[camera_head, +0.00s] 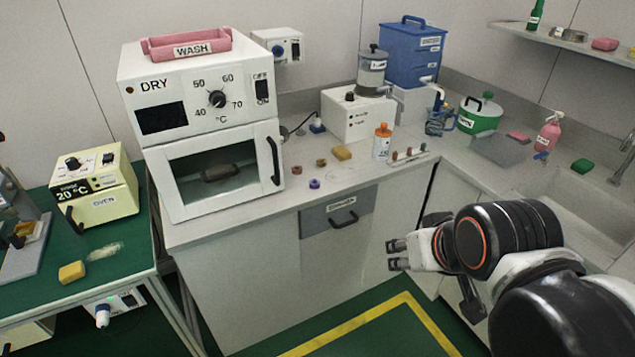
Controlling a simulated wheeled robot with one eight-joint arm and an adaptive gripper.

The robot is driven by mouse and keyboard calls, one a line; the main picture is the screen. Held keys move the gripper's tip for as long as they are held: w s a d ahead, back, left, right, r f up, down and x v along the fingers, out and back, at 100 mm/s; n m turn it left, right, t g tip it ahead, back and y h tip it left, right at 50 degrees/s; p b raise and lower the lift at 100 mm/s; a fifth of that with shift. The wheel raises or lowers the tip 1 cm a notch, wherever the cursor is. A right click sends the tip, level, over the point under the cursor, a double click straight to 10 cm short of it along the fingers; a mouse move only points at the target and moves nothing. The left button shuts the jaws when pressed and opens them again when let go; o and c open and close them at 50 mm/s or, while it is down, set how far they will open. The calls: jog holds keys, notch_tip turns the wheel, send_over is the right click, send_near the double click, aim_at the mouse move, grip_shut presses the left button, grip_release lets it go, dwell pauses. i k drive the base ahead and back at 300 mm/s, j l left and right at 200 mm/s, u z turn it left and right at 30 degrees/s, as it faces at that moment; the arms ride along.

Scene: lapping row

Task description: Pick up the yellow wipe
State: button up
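Two yellowish things could be the yellow wipe, and I cannot tell which is. A small yellow block-like piece (72,271) lies on the green table at the left, near its front edge. A paler yellow piece (342,152) lies on the grey counter, left of the orange-capped bottle. My gripper (392,254) is at the right of centre, in front of the counter's cabinet fronts and apart from both pieces. Its two fingertips point left with a gap between them, and nothing shows between them.
The white drying oven (205,150) with a pink WASH tray (186,43) stands on the counter's left end. An orange-capped bottle (382,143) and a small rack (408,156) stand near the pale piece. A cream oven (95,187) stands on the green table. Green floor is open below.

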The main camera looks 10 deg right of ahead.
aim_at(343, 153)
jog(key=i+l, duration=0.1)
jog(key=i, duration=0.75)
jog(key=i+l+u, duration=0.1)
jog(key=i, duration=0.75)
